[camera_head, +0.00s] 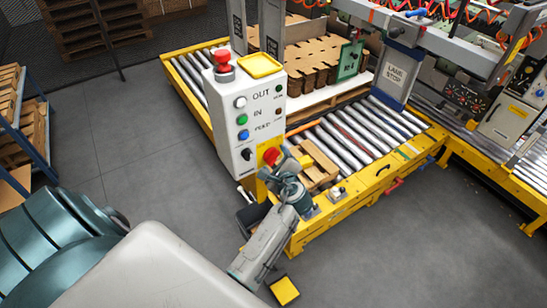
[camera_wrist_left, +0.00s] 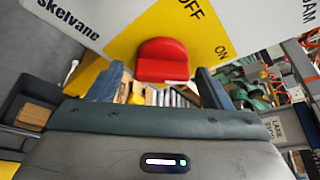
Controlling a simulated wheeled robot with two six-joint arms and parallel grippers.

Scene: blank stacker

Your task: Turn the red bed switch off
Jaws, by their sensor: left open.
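The red bed switch (camera_head: 271,156) is a red knob on a yellow plate, low on the front of the white control box (camera_head: 232,152). In the left wrist view the red knob (camera_wrist_left: 163,60) sits on the yellow plate (camera_wrist_left: 128,40), with the words OFF above it and ON to its right. I cannot tell for sure which word it points to. My left gripper (camera_head: 282,170) is just in front of the knob. In the left wrist view its open fingers (camera_wrist_left: 159,72) stand on either side of the knob's lower end, with no clear contact. My right gripper is out of view.
A red mushroom button (camera_head: 222,62) and a yellow tray (camera_head: 261,66) are on top of the box. Several small buttons line its front. A roller conveyor (camera_head: 370,133) with a yellow frame runs behind and to the right. Grey floor (camera_head: 125,150) lies open at left.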

